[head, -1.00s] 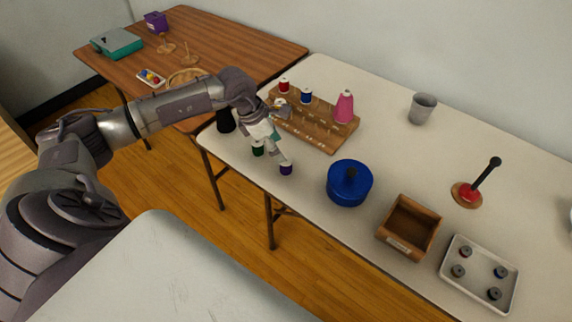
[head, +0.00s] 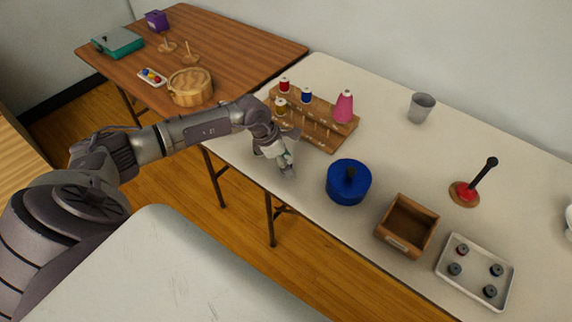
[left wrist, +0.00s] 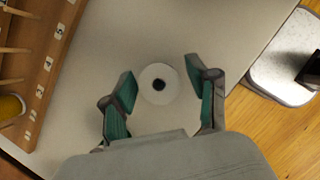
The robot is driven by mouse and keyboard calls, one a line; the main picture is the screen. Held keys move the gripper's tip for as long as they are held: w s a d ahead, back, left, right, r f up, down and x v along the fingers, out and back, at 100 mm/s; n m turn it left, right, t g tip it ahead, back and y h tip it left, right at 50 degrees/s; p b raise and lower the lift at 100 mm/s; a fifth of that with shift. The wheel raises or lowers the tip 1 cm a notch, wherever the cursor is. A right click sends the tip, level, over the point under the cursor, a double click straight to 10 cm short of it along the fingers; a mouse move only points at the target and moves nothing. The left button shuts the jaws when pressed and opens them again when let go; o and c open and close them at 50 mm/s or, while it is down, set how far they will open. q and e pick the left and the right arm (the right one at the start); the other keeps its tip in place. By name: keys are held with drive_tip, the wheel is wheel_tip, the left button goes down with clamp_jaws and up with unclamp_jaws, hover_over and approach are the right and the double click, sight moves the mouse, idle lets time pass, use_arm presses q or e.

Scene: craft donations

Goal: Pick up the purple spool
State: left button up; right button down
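The purple spool stands upright on the white table. In the left wrist view only the white round top of a spool (left wrist: 159,84) with a dark centre hole shows, from above; its coloured side is hidden. In the head view my left gripper (head: 288,171) covers the place of the purple spool. In the left wrist view my left gripper (left wrist: 161,78) is open, one finger on each side of the spool, with a gap on both sides. My right gripper is in neither view.
A wooden spool rack (head: 318,134) with red, yellow, blue and pink spools stands behind my left gripper. A blue round tin (head: 349,188) is to its right, then a wooden box (head: 408,228) and a tray (head: 472,291). The table's front edge is close.

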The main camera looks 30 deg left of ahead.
use_arm(q)
drive_tip(key=c, duration=0.7)
